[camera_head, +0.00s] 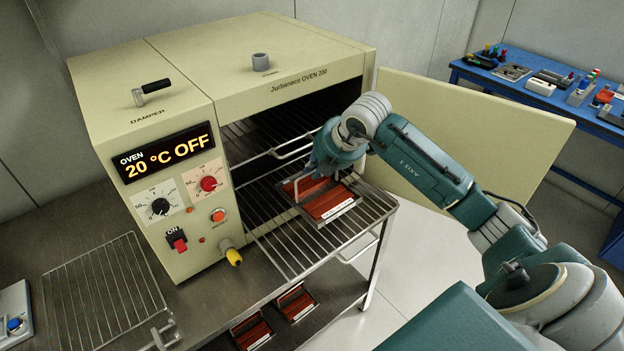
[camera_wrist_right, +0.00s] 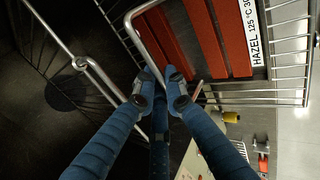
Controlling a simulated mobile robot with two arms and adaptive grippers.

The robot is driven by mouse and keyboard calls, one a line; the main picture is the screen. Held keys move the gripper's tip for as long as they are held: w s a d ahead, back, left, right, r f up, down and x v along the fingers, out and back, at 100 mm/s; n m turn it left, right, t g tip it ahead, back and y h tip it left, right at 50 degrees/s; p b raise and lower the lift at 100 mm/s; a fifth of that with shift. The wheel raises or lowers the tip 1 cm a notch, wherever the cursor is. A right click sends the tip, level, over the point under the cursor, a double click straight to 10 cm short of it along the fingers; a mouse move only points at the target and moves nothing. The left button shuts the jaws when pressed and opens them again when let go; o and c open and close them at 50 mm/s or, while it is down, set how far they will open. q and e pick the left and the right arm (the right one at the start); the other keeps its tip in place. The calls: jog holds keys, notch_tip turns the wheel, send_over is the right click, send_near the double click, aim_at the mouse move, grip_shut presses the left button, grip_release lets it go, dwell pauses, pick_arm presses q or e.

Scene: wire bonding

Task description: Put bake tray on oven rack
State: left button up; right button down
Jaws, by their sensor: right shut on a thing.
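The bake tray (camera_head: 341,210) holds reddish-brown bars and has a white label on its front edge. It is at the pulled-out oven rack (camera_head: 375,215), in front of the open oven (camera_head: 270,85). In the head view I cannot tell if it rests fully on the wires. My right gripper (camera_head: 303,180) is at the tray's left side, shut on its wire handle. In the right wrist view the fingertips of the right gripper (camera_wrist_right: 162,90) meet at the handle (camera_wrist_right: 147,45), with the tray's bars (camera_wrist_right: 222,35) beyond. My left gripper is not in view.
Two more trays with similar bars, one at the left (camera_head: 251,332) and one at the right (camera_head: 296,302), are on a shelf below the rack. An empty wire rack (camera_head: 105,295) lies on the steel table at left. The oven door (camera_head: 490,130) stands open behind my right arm.

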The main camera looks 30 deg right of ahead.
aim_at(307, 186)
jog(key=shift+w+f, duration=0.15)
jog(key=shift+f, duration=0.2)
jog(key=f, duration=0.1)
jog(key=f+p, duration=0.1)
jog(key=shift+w+a+f, duration=0.1)
jog(key=shift+w+f, duration=0.1)
jog(key=shift+f, duration=0.1)
jog(key=shift+s+f, duration=0.1)
jog(key=shift+f, duration=0.45)
jog(key=c, duration=1.9)
grip_release()
jog(key=shift+f, duration=0.1)
jog(key=shift+o, duration=0.4)
pick_arm(q)
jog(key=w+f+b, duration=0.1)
jog(key=b, duration=0.2)
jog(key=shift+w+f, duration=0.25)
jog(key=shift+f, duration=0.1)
pick_arm(e)
jog(key=v, duration=1.2)
